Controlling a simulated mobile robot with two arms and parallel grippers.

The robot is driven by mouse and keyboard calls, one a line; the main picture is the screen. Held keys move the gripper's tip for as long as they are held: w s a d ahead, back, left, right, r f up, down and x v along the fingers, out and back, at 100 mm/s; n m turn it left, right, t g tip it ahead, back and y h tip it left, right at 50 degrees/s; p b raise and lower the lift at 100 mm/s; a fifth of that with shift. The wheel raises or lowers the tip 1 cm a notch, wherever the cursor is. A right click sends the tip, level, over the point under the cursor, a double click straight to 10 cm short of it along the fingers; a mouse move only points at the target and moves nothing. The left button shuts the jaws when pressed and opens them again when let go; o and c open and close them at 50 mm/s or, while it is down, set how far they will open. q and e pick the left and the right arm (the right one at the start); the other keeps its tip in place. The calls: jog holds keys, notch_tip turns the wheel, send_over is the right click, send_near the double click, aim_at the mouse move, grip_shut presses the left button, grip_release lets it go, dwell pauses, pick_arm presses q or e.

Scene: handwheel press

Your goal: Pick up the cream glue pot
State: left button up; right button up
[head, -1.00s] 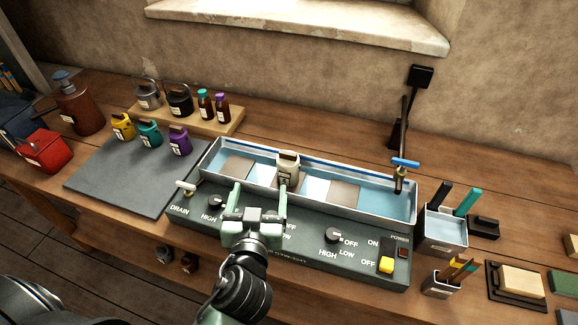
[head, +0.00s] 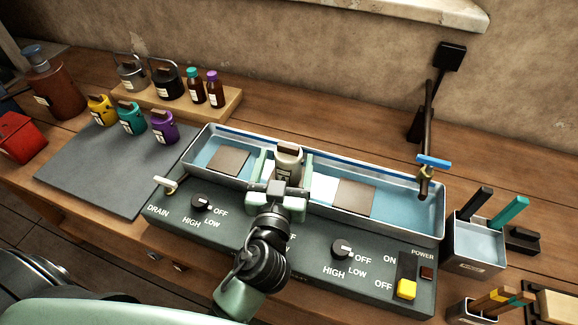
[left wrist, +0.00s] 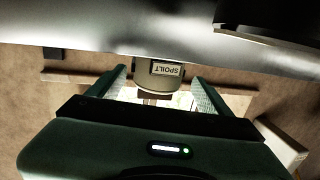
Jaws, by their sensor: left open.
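The cream glue pot (head: 288,158) with a brown top stands in the middle of the long metal water trough (head: 412,229). In the left wrist view the pot (left wrist: 160,74) shows upside down with a label reading "SPOILT". My left gripper (head: 284,168) is open, with one finger on each side of the pot. In the left wrist view its fingers (left wrist: 162,88) flank the pot with a visible gap on each side. The pot's lower part is partly hidden by the gripper in the head view. My right gripper is not in view.
Yellow (head: 101,110), teal (head: 131,118) and purple (head: 163,127) pots stand on a grey mat (head: 90,175) at left. A blue-handled tap (head: 433,162) rises at the trough's right end. A control panel with knobs (head: 342,249) runs along the front.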

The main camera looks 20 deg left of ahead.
aim_at(291, 144)
pick_arm(q)
jog(key=shift+w+r+p, duration=0.3)
jog(key=shift+w, duration=0.25)
jog(key=w+p, duration=0.2)
jog(key=w, duration=0.1)
jog(key=shift+w+a+f, duration=0.15)
jog(key=shift+w+a, duration=0.05)
jog(key=shift+w, duration=0.1)
jog(key=shift+w+a+f, duration=0.1)
jog(key=shift+w+f, duration=0.05)
jog(key=shift+w, duration=0.3)
jog(key=shift+s, duration=0.1)
jog(key=c, duration=1.5)
grip_shut()
